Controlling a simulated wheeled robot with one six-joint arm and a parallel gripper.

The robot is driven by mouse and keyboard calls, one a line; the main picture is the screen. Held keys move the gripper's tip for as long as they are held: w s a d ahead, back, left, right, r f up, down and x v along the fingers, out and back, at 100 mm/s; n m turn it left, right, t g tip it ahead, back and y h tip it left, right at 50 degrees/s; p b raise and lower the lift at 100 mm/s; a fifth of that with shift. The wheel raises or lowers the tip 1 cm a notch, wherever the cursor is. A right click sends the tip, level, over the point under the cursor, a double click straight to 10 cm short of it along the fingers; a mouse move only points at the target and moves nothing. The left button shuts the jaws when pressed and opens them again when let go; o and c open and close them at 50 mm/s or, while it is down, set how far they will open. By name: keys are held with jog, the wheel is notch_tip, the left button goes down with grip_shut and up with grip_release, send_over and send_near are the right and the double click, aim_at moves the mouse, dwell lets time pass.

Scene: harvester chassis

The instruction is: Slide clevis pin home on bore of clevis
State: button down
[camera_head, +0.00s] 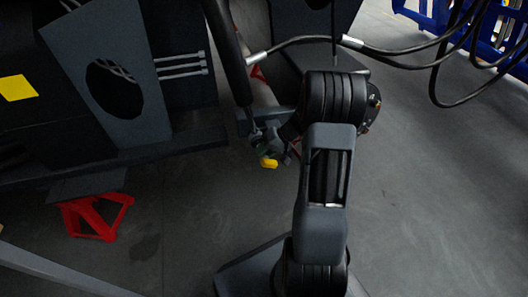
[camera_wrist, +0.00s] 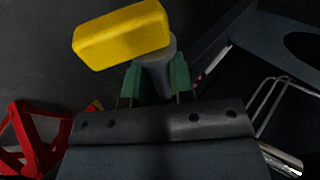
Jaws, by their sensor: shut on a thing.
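The clevis pin, with a yellow block-shaped handle (camera_head: 269,162) and a grey round body, is held in my gripper (camera_head: 268,149). In the wrist view the grey pin body (camera_wrist: 157,70) sits between the two green fingertips of my gripper (camera_wrist: 155,82), and its yellow handle (camera_wrist: 120,36) lies beyond them to the upper left. In the head view the clevis seems to be among the small grey parts at the lower end of a dark rod (camera_head: 229,55), just above the handle. Its bore and the pin's tip cannot be made out, so I cannot tell whether the pin is in it.
A dark chassis plate with a round hole (camera_head: 80,65) stands at the left, above a red stand (camera_head: 97,216). Black hoses with silver ends (camera_head: 350,42) hang at the upper right. The floor at the right (camera_head: 440,200) is clear. Thin metal tubes (camera_wrist: 262,105) show at the wrist view's right.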

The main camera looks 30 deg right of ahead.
jog(key=shift+w+d, duration=0.1)
jog(key=shift+w, duration=0.5)
jog(key=shift+s+a+b, duration=0.15)
jog(key=shift+s+b, duration=0.05)
jog(key=shift+s, duration=0.65)
jog(key=shift+s+a+b, duration=0.15)
jog(key=shift+s+b, duration=0.05)
jog(key=shift+s, duration=0.6)
jog(key=shift+w, duration=0.2)
jog(key=shift+w+d, duration=0.15)
jog(key=shift+w, duration=0.55)
jog(key=shift+w+b, duration=0.15)
jog(key=shift+b, duration=0.35)
dwell(0.8)
jog(key=shift+w+d, duration=0.1)
jog(key=shift+w, duration=0.2)
jog(key=shift+w, duration=0.3)
jog(key=shift+s, duration=0.1)
